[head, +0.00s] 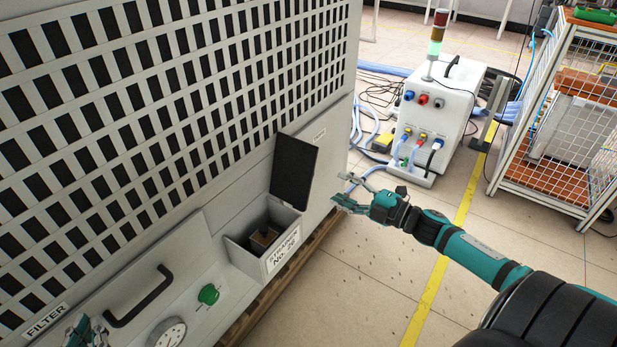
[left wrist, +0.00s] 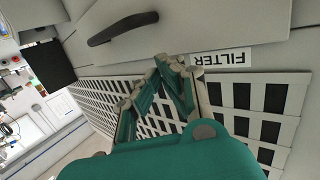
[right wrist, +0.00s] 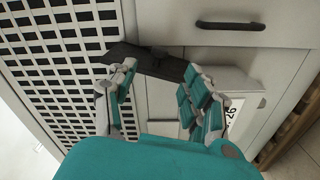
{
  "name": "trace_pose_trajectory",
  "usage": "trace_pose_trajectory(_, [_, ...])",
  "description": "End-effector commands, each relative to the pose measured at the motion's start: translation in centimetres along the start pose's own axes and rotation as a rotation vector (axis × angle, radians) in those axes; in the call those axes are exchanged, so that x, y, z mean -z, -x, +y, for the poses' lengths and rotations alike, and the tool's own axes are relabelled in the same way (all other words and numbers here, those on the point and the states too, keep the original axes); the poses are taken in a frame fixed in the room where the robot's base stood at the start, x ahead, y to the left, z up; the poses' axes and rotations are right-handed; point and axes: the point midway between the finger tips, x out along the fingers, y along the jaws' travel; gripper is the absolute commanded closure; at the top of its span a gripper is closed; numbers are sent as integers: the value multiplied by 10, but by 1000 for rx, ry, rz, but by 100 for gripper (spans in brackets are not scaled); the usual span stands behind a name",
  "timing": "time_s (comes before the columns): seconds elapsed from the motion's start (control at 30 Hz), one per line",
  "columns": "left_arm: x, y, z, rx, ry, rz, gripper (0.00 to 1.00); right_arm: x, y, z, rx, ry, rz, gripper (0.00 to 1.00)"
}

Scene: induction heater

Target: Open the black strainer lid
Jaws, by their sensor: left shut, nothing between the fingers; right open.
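The black strainer lid (head: 295,172) stands raised, roughly upright, at the back of the grey strainer box (head: 238,255) labelled "STRAINER No. 26". The box is open at the top and a brown block (head: 263,240) shows inside. My right gripper (head: 352,192) is open and empty, just right of the lid in the head view. In the right wrist view the lid (right wrist: 150,62) shows edge-on beyond the spread fingers (right wrist: 160,72); I cannot tell whether they touch it. My left gripper (head: 87,330) is shut and empty beside the filter label; its closed fingers (left wrist: 168,68) show in the left wrist view.
A black drawer handle (head: 140,298), a green knob (head: 208,294) and a gauge (head: 167,333) sit on the panel left of the strainer box. A white heater unit (head: 437,115) and a wire cage cart (head: 565,120) stand behind.

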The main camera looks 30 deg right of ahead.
Motion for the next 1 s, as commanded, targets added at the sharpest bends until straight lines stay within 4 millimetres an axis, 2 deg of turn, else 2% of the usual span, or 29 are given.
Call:
trace_pose_trajectory(0.13, [29,-2,5,-11,3,183,100,-1,-32,-1,-4,3,1,50])
trace_pose_trajectory(0.3, [63,5,9,-22,8,380,100,-1,-66,0,-4,1,1,50])
trace_pose_trajectory(0.5, [89,16,13,-30,14,539,100,-1,-95,0,-2,-1,-2,50])
trace_pose_trajectory(0.7, [99,22,14,-34,17,603,100,-1,-107,0,0,0,-1,50])
trace_pose_trajectory(0.97, [101,23,14,-34,17,610,100,-1,-107,-1,1,-1,-2,50])
trace_pose_trajectory(1.0, [101,23,14,-34,17,610,100,0,-107,-1,1,-1,-2,52])
